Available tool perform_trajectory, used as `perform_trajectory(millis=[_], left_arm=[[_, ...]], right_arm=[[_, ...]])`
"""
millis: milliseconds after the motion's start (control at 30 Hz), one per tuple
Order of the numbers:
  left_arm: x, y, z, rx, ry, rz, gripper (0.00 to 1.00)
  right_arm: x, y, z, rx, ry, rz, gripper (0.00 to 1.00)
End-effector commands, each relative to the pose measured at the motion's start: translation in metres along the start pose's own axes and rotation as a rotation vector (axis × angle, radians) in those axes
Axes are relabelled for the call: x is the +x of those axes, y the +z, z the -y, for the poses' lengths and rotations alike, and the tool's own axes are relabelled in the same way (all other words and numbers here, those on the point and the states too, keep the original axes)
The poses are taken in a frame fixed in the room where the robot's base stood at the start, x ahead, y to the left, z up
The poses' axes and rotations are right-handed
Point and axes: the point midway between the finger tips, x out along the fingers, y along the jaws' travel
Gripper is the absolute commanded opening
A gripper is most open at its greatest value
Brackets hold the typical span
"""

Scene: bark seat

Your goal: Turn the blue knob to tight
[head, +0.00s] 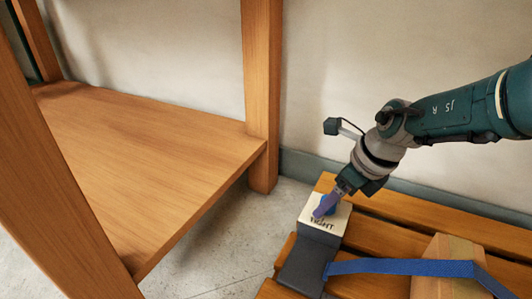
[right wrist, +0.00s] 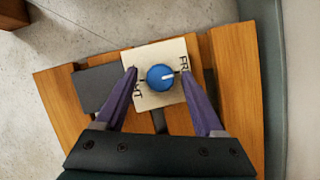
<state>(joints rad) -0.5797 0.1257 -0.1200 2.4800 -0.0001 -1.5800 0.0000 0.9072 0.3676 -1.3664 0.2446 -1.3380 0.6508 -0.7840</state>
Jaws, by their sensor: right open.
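The blue knob (right wrist: 160,77) sits on a cream label plate (right wrist: 148,98). In the right wrist view its white pointer line points right, towards lettering that starts "FR"; the "TIGHT" lettering is on the left, partly hidden by a finger. In the head view the knob (head: 331,209) is mostly hidden behind my right gripper (head: 325,205), and "TIGHT" shows upside down on the near part of the plate (head: 318,223). My right gripper (right wrist: 159,73) is open, with one purple finger on each side of the knob; gaps show between fingers and knob. My left gripper is not in view.
The plate is on a dark grey block (head: 302,264) on a slatted wooden bench (head: 372,269). A blue strap (head: 400,267) runs from it over a wooden block (head: 437,283). A wooden shelf (head: 150,140) stands left; a wall (head: 360,60) is behind.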

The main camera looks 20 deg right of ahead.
Motion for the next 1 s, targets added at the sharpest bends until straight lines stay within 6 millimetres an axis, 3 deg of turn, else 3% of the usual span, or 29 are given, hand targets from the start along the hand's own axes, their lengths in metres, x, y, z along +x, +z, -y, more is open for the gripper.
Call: perform_trajectory(millis=[67,633,1000], left_arm=[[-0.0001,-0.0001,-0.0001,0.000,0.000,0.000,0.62],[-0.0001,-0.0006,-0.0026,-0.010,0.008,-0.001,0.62],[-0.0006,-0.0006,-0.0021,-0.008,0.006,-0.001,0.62]], right_arm=[[-0.0001,0.0000,-0.0001,0.000,0.000,0.000,0.66],[0.0001,-0.0003,-0.0001,0.000,0.000,0.000,0.02],[0.0000,-0.0005,-0.0001,0.005,-0.002,-0.001,0.00]])
